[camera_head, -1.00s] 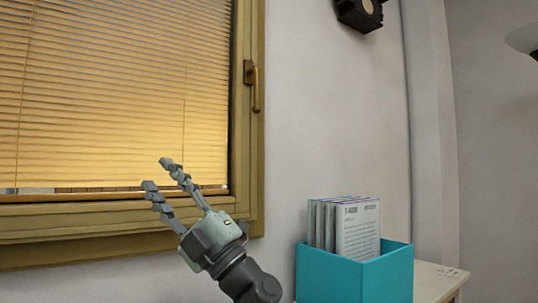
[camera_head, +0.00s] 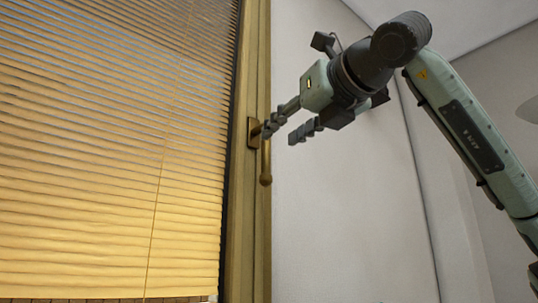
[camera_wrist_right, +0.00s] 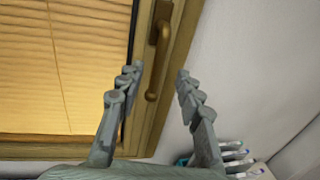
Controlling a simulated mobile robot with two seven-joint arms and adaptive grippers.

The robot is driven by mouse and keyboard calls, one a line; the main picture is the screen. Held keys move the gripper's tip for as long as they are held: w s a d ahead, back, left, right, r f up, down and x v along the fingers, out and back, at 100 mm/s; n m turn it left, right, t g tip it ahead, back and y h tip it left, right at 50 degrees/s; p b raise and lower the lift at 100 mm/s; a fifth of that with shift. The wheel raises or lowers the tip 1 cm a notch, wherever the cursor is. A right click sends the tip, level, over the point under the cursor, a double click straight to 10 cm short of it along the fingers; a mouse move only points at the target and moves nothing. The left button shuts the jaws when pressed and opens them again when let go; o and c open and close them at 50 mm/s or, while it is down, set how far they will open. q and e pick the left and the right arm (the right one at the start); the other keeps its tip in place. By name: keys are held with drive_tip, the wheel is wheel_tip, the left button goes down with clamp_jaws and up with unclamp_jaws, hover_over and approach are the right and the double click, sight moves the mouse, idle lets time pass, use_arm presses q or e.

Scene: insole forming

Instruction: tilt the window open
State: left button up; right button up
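The window (camera_head: 240,215) has a gold-brown frame and stands at the left in the head view; its sash looks closed. Its brass handle (camera_head: 265,165) is on the right side of the frame and points down. The handle also shows in the right wrist view (camera_wrist_right: 158,60), between the two fingers as seen there. My right gripper (camera_head: 280,135) is open, with its fingertips by the upper part of the handle. One finger overlaps the handle's base plate in the head view. I cannot tell whether it touches the handle. My left gripper is not in view.
Slatted yellow blinds (camera_head: 100,150) cover the glass. Bare grey wall (camera_head: 340,220) lies right of the frame, with free room there. Low at the right in the wrist view are several pale items with blue marks (camera_wrist_right: 238,155).

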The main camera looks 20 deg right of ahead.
sight(268, 144)
drive_tip(key=shift+w+r, duration=0.1)
drive_tip(key=shift+w, duration=0.3)
use_arm(q)
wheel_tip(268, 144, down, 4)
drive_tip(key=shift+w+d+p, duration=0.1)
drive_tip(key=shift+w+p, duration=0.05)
drive_tip(key=shift+p, duration=0.6)
use_arm(e)
drive_tip(key=w, duration=0.3)
drive_tip(key=w+a, duration=0.1)
drive_tip(key=w, duration=0.2)
drive_tip(key=shift+w+a, duration=0.15)
drive_tip(key=shift+w, duration=0.15)
drive_tip(key=shift+c, duration=0.6)
clamp_jaws()
